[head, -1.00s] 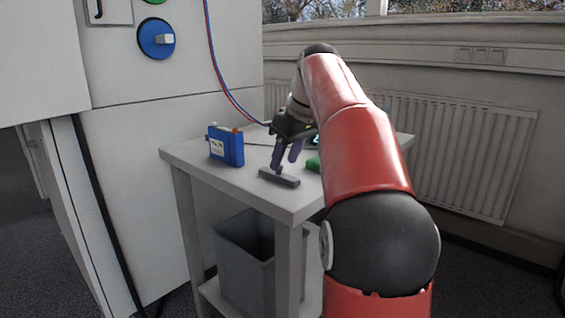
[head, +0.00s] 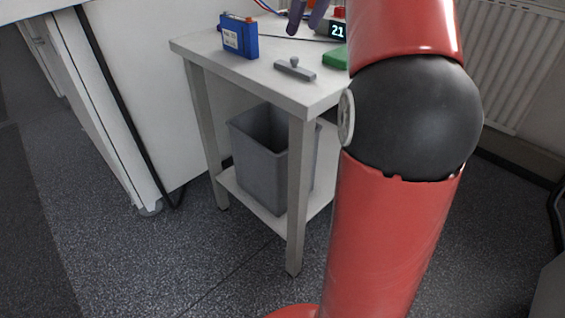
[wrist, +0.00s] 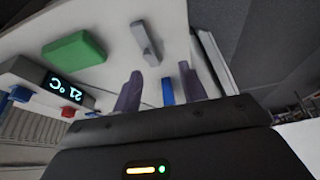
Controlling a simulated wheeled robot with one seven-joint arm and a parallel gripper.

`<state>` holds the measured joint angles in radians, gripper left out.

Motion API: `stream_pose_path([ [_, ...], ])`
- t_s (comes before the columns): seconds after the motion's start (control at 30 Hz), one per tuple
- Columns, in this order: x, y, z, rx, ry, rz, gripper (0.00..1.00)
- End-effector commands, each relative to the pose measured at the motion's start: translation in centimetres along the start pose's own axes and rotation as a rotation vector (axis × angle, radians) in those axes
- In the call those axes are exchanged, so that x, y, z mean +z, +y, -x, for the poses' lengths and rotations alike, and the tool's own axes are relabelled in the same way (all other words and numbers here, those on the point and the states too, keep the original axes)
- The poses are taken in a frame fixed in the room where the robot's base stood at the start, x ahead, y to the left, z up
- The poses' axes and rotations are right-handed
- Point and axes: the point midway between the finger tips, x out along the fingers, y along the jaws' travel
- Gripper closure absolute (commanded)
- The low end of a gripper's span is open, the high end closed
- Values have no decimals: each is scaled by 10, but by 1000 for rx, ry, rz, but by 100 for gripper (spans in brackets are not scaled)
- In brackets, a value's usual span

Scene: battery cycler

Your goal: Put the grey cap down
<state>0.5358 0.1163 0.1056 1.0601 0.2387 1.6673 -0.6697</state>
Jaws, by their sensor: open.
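The grey cap (head: 294,69), a flat bar with a small knob on top, lies on the white table (head: 262,83) near its front edge. It also shows in the wrist view (wrist: 145,43), beyond my fingertips. My gripper (head: 306,22) is open and empty. Its purple fingers are above the table, behind the cap and apart from it; in the wrist view the two fingers (wrist: 160,82) are spread with a gap between them. The top of my gripper is cut off in the head view.
A blue battery (head: 239,37) stands at the table's left. A green block (head: 337,58) and a display box reading 21 (head: 338,31) are at the right, partly behind my arm. A grey bin (head: 268,160) stands on the shelf below.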

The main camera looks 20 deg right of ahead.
Motion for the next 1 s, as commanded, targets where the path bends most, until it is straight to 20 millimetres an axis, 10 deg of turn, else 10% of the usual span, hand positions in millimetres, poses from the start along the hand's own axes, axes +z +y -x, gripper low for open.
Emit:
stream_pose_path([
  [0.27,63,-106,-47,81,11,-129,58],
  [0.5,159,-169,-113,122,60,-218,58],
  [0.7,219,-194,-159,123,96,-258,58],
  [1.0,237,-200,-174,122,107,-270,58],
])
